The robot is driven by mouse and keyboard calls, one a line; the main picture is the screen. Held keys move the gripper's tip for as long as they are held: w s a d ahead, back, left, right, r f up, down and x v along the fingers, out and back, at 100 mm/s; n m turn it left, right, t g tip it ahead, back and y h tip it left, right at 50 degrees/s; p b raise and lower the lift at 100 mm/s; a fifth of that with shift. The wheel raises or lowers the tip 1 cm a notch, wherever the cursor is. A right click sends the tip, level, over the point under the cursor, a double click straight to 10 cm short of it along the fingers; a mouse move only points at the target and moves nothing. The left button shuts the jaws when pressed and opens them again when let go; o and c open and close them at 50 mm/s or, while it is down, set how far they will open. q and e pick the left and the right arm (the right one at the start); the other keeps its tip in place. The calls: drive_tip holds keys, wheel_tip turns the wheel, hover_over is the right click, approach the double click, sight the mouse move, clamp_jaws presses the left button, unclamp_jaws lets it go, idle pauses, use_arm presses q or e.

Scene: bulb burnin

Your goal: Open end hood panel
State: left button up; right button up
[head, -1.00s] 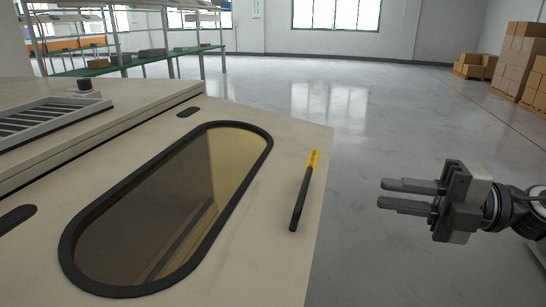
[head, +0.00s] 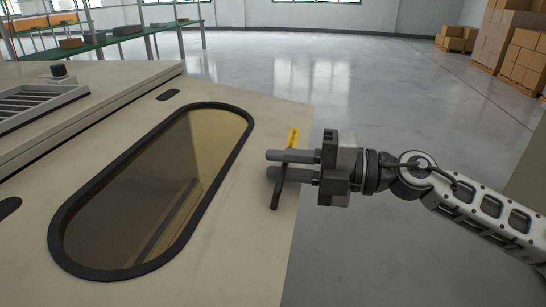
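The hood panel (head: 265,200) is a beige panel with a long oval tinted window (head: 150,190) in a black rim. It looks closed. A black handle (head: 276,204) with a yellow label (head: 293,138) runs along the panel near its right edge. My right gripper (head: 280,165) reaches in from the right, with its two fingers over the middle of the handle. The fingers are apart, one farther and one nearer along the handle, and hide part of it. I cannot tell whether they touch it. My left gripper is not in view.
A vented grille (head: 40,102) and a dark knob (head: 59,70) are on the raised machine top at left. Shelving with a green shelf (head: 115,38) stands behind. Stacked cardboard boxes (head: 505,40) are at the far right. The grey floor (head: 390,90) right of the panel is open.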

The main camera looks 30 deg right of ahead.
drive_tip(key=shift+w+a+r, duration=0.1)
drive_tip(key=shift+w+a, duration=0.35)
drive_tip(key=shift+a, duration=0.1)
drive_tip(key=shift+w+a, duration=0.1)
drive_tip(key=shift+a, duration=0.1)
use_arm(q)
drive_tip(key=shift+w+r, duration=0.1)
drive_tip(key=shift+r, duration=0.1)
use_arm(e)
drive_tip(key=shift+c, duration=0.4)
